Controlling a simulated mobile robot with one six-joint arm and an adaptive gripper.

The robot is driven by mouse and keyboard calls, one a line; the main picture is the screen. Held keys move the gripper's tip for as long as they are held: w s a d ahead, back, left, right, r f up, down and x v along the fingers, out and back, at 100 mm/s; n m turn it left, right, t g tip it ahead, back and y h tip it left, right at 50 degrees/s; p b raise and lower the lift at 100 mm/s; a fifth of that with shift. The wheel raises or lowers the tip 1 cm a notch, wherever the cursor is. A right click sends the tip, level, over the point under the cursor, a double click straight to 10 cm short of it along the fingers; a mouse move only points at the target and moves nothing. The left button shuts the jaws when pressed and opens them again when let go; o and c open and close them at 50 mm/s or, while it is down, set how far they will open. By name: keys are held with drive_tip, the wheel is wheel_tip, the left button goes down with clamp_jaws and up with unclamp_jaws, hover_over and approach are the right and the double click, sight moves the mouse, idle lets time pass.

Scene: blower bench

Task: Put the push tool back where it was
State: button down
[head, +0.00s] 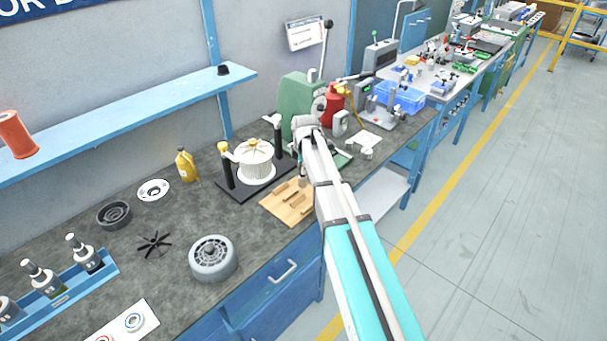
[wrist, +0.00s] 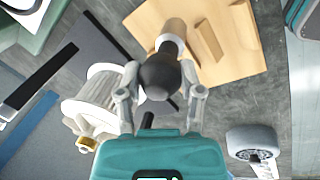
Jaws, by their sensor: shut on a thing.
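My gripper (wrist: 160,82) is shut on the push tool (wrist: 160,76), holding it by its dark rounded knob. The tool's pale cylindrical end (wrist: 174,32) points away from the gripper, over or at the edge of the light wooden board (wrist: 235,62). I cannot tell whether the tool touches the board. In the head view the gripper (head: 303,172) is just above the back of the wooden board (head: 283,206), and my arm hides part of the board and most of the tool. The board has raised wooden blocks (wrist: 209,40) on it.
A white ribbed drum (head: 256,160) on a dark base with black posts stands left of the board. A green press (head: 297,100) stands behind. A grey fan housing (head: 212,257) sits to the front left. A yellow bottle (head: 186,165) stands near the wall.

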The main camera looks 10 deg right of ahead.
sight(302, 177)
drive_tip(key=shift+s+b+x, duration=0.15)
drive_tip(key=shift+b+x, duration=0.4)
drive_tip(key=shift+x, duration=0.15)
drive_tip(key=shift+s+b+x, duration=0.15)
drive_tip(key=shift+b+x, duration=0.4)
drive_tip(key=shift+x, duration=0.1)
drive_tip(key=shift+f, duration=0.2)
drive_tip(key=shift+c, duration=1.2)
unclamp_jaws()
drive_tip(key=shift+r, duration=0.2)
drive_tip(key=p+v, duration=1.1)
drive_tip(key=v, duration=0.1)
drive_tip(key=shift+p, duration=0.4)
